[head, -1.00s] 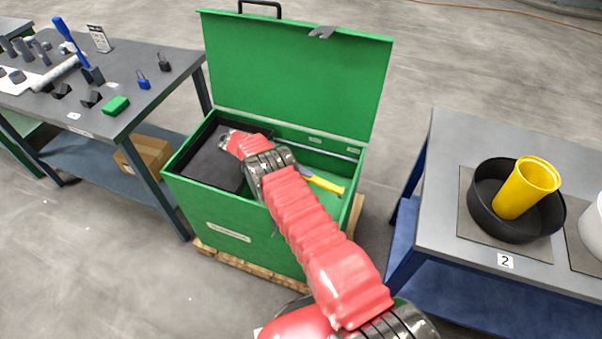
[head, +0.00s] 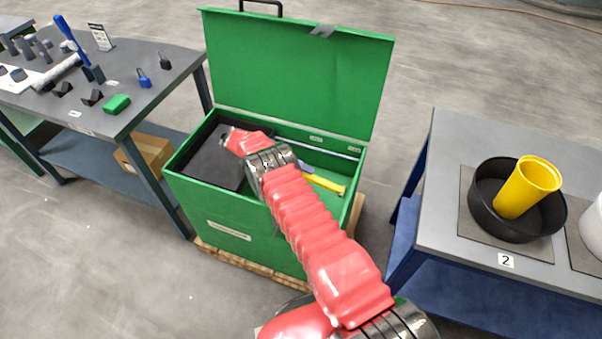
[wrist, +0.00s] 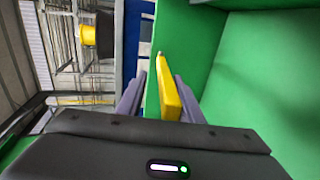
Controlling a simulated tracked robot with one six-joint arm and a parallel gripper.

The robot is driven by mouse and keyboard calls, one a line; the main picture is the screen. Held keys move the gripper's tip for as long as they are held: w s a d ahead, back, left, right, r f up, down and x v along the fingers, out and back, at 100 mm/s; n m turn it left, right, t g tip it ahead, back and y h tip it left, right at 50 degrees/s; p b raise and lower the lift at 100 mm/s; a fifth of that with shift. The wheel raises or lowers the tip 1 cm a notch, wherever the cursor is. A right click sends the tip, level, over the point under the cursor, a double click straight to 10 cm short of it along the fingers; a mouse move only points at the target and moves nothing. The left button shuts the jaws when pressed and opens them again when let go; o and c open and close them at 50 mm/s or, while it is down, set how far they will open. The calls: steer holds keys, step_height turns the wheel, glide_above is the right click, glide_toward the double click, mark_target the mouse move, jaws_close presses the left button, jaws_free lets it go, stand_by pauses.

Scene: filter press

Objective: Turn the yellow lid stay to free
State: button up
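The yellow lid stay (head: 328,184) is a short bar at the right end of the open green chest (head: 228,205). In the wrist view the stay (wrist: 169,92) runs along the inside of the green chest wall. My gripper (wrist: 160,84) has its two grey fingers apart, with the stay and the wall's edge between them. The right finger is close beside the stay; I cannot tell whether it touches. In the head view my red arm hides most of my gripper. The green lid (head: 290,70) stands raised.
A black panel (head: 212,162) covers the chest's left part. A grey bench (head: 445,170) on the right holds a black bowl (head: 490,215) with a yellow cup (head: 527,187). A dark tool table (head: 130,65) stands left. Open floor lies in front of the chest.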

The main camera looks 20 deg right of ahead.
steer(key=shift+r, duration=4.8)
steer(key=shift+c, duration=0.4)
